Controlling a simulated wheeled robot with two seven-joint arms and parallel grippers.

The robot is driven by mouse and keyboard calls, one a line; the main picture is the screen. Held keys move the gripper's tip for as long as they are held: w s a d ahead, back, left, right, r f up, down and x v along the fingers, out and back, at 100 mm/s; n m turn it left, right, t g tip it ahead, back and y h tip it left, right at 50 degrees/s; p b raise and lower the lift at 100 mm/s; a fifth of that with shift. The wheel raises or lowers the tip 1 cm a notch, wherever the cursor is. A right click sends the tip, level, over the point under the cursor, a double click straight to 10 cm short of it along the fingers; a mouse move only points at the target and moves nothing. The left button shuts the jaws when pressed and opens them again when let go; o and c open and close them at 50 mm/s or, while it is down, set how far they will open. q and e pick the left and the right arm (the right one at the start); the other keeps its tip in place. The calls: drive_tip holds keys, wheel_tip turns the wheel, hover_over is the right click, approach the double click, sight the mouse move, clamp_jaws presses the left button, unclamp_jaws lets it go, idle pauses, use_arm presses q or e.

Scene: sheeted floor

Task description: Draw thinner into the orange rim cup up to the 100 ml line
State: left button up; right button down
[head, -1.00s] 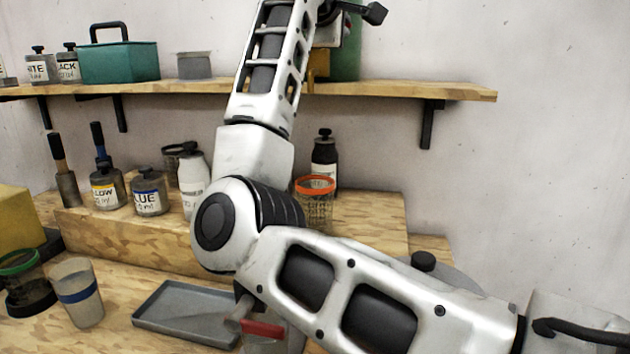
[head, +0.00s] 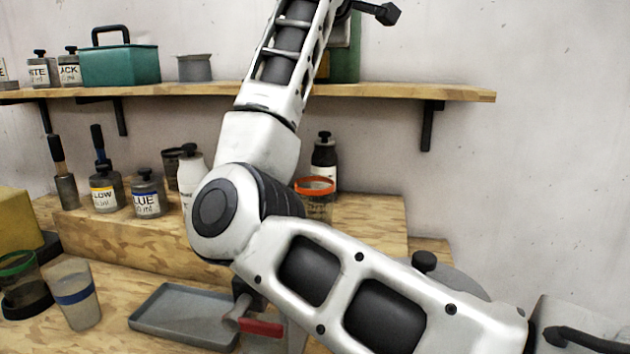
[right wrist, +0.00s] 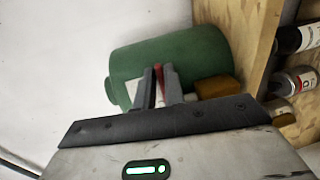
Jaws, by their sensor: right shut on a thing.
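The orange rim cup (head: 315,187) stands on the wooden step, partly hidden by my right arm; I cannot make out a line or a fill level. A green drum (head: 346,50) is on the upper shelf, mostly behind my arm; it fills the middle of the right wrist view (right wrist: 185,60). My right gripper (right wrist: 159,82) is in front of the drum, shut on a narrow red part (right wrist: 159,75), perhaps a lever. A grey tap with a red handle (head: 260,327) shows low beside my arm. I see no thinner label. My left gripper is out of view.
A grey tray (head: 185,318), a blue-banded cup (head: 77,297) and a green-rimmed cup (head: 17,270) are on the bench. Paint bottles (head: 148,195) and a white bottle (head: 190,172) stand on the step. A teal box (head: 120,65) is on the shelf (head: 460,95).

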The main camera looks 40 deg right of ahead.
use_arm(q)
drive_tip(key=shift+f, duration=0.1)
use_arm(e)
drive_tip(key=shift+r, duration=0.2)
use_arm(q)
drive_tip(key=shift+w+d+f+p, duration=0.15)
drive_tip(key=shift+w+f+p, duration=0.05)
drive_tip(key=shift+p, duration=0.1)
use_arm(e)
drive_tip(key=shift+a, duration=0.15)
idle(0.6)
